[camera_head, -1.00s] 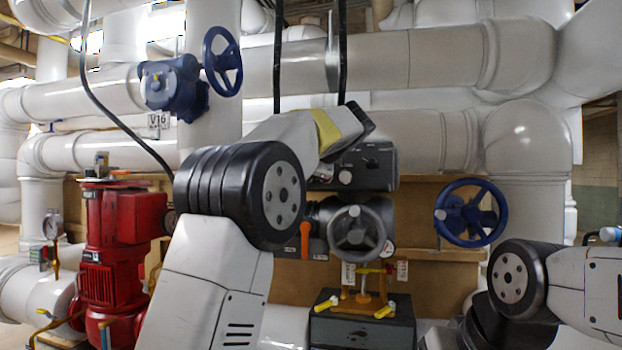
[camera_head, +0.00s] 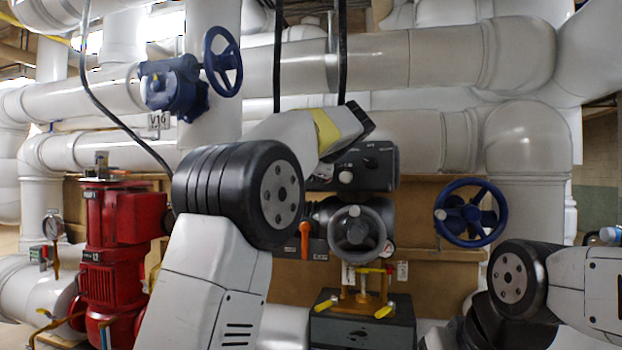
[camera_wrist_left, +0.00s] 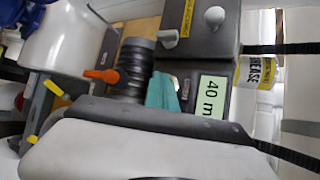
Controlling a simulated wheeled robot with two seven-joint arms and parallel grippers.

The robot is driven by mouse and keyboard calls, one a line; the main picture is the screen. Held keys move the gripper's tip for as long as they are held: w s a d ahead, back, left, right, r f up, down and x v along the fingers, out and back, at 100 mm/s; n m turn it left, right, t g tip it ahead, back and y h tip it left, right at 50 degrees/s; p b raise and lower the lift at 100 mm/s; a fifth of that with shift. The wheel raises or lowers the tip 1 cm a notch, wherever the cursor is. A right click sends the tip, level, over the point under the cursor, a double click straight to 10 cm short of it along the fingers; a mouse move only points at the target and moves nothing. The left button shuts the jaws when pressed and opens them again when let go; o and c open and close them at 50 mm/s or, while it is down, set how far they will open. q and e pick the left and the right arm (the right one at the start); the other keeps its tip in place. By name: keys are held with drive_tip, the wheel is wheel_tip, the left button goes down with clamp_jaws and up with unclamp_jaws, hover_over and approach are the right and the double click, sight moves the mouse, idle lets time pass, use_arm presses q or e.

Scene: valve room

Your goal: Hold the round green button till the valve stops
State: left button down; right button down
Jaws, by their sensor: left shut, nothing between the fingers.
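No round green button can be made out for certain in either view. The control box (camera_head: 365,168) with knobs hangs in the middle of the head view, partly behind my left arm. The box also shows in the left wrist view (camera_wrist_left: 196,42), with two grey knobs and a pale green label. My left gripper (camera_head: 352,124) is at the dark end of the arm, over the box's upper left; it is shut and empty. Its fingertips are hard to make out. A blue handwheel valve (camera_head: 468,214) stands to the right. My right gripper is outside the head view.
A grey handwheel (camera_head: 357,231) and an orange lever (camera_head: 305,240) sit below the box. A yellow-handled fitting (camera_head: 362,294) stands on a dark box. A red pump (camera_head: 118,250) and blue valve V16 (camera_head: 172,85) are left. White pipes fill the back.

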use_arm(q)
drive_tip(key=shift+s+a, duration=0.15)
drive_tip(key=shift+s, duration=0.65)
drive_tip(key=shift+s, duration=0.1)
drive_tip(key=s, duration=0.2)
drive_tip(key=s+a, duration=0.1)
drive_tip(key=s, duration=0.1)
drive_tip(key=shift+s, duration=0.35)
drive_tip(key=s+a+f+n+g+h, duration=0.2)
drive_tip(key=s+a+f+n, duration=0.15)
drive_tip(key=s+f, duration=0.3)
drive_tip(key=s+a+f+n+g+h, duration=0.1)
drive_tip(key=s+a+f+n+h, duration=0.1)
drive_tip(key=s+a+f, duration=0.4)
drive_tip(key=s+d+f+n+g+h, duration=0.1)
drive_tip(key=s+d+f+n+h, duration=0.1)
drive_tip(key=s+f+n, duration=0.3)
drive_tip(key=s+d+f+n+g+h, duration=0.1)
drive_tip(key=s+f+n, duration=0.3)
drive_tip(key=s+f, duration=0.8)
drive_tip(key=s+d+h, duration=0.1)
drive_tip(key=s, duration=0.2)
drive_tip(key=shift+s+f+n+h, duration=0.2)
drive_tip(key=shift+f+n+h, duration=0.1)
drive_tip(key=shift+n, duration=0.05)
